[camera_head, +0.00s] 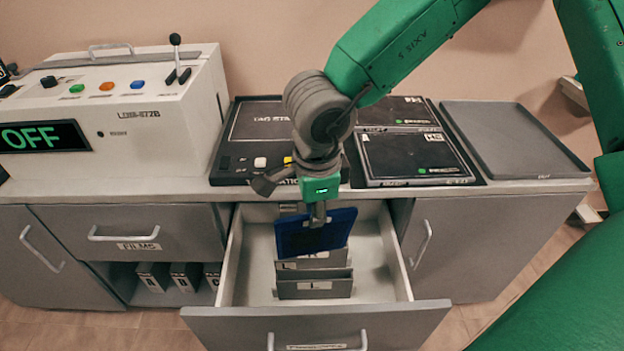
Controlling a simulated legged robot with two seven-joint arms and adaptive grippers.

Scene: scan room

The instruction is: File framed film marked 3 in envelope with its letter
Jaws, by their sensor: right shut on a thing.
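My right gripper (319,212) comes down from above and is shut on the top edge of a blue framed film (305,240). The film hangs roughly upright, slightly tilted, over the open drawer (370,285). Its face looks dark; no number can be read. Grey envelopes (315,291) with white labels stand in a row in the drawer, just below and in front of the film. Their letters are too small to read surely. The film's lower edge is close to the rear envelopes; I cannot tell whether it is inside one. My left gripper is not in view.
A white machine (150,130) with an OFF display stands left. Black panels, one marked A (415,158), lie on the counter behind the drawer. An empty grey tray (515,142) lies right. A shut drawer marked FILMS (130,232) is left, above lettered boxes (186,278).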

